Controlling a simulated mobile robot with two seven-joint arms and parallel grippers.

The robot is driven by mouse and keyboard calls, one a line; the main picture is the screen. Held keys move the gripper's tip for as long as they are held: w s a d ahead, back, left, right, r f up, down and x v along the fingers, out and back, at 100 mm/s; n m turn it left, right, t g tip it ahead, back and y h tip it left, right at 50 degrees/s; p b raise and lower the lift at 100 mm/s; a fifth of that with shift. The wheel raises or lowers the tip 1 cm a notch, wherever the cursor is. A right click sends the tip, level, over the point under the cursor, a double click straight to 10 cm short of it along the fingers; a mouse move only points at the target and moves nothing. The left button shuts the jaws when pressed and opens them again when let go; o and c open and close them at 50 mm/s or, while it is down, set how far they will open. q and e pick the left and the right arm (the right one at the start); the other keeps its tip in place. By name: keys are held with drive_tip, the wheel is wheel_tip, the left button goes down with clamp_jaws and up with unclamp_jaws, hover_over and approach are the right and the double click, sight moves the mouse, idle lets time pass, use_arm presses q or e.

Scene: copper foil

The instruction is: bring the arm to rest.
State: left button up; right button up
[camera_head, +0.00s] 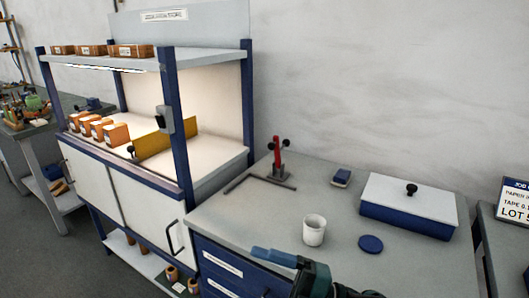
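One gripper of mine, the right one (274,258), shows at the bottom middle, low in front of the grey counter's front edge. Its arm comes in from the bottom right. A blue finger part points left from a dark body. The fingertips are not clear enough to show whether it is open or shut, and I see nothing held in it. It appears apart from the white cup (314,230) behind it. My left gripper is not in view.
The grey counter (250,215) holds a red clamp-like stand (277,158), a blue block (341,177), a blue disc (371,244) and a lidded blue box (408,205). A lit cabinet with several orange boxes (116,134) stands left. The counter's front left is clear.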

drive_tip(key=s+d+f+m+t+h, duration=0.1)
drive_tip(key=d+f+m+t+h, duration=0.55)
drive_tip(key=m, duration=0.55)
drive_tip(key=s+d+f+m+t+h, duration=0.1)
drive_tip(key=d+f+m+t+h, duration=0.4)
drive_tip(key=f+m+h, duration=0.45)
drive_tip(key=s+d+f+m+g+p, duration=0.1)
drive_tip(key=s+d+f+m+g, duration=0.2)
drive_tip(key=s+f+m+g, duration=0.2)
wheel_tip(320, 180, down, 3)
drive_tip(key=s, duration=0.2)
drive_tip(key=shift+s+d+r+h, duration=0.15)
drive_tip(key=shift+s+d+h, duration=0.15)
drive_tip(key=shift+s+h, duration=0.1)
